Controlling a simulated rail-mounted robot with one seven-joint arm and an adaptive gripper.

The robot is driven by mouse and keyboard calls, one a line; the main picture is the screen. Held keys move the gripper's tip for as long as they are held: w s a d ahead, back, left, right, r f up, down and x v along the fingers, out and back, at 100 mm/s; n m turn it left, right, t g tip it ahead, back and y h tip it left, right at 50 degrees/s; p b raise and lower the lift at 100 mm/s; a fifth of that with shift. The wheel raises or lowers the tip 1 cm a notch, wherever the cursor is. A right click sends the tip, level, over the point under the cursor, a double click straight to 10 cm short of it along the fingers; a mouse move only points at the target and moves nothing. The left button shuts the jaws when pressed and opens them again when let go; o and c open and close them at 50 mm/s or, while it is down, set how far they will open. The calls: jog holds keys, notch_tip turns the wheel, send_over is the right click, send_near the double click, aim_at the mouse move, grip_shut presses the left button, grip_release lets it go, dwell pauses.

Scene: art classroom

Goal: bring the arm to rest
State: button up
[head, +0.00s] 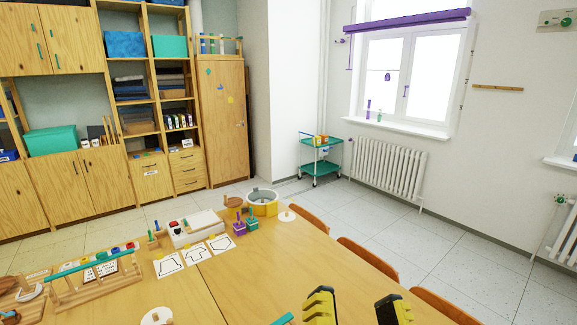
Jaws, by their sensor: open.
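My gripper (357,308) shows at the bottom edge of the head view, right of centre. Its two yellow and black fingers stand wide apart, and only table surface shows between them. It is open and empty, over the near part of the wooden table (245,285). The rest of my arm is out of view below the frame.
Paper cards with shapes (195,255), a white box (192,228), purple and teal pieces (240,228) and a wooden rack (95,280) stand on the table's left and far parts. Chairs (372,258) line the right edge. The tabletop around the gripper is mostly clear.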

notch_tip(320, 180, up, 34)
jog(key=n+p, duration=0.3)
jog(key=p, duration=3.1)
jog(key=shift+d+n, duration=0.2)
jog(key=shift+n, duration=0.1)
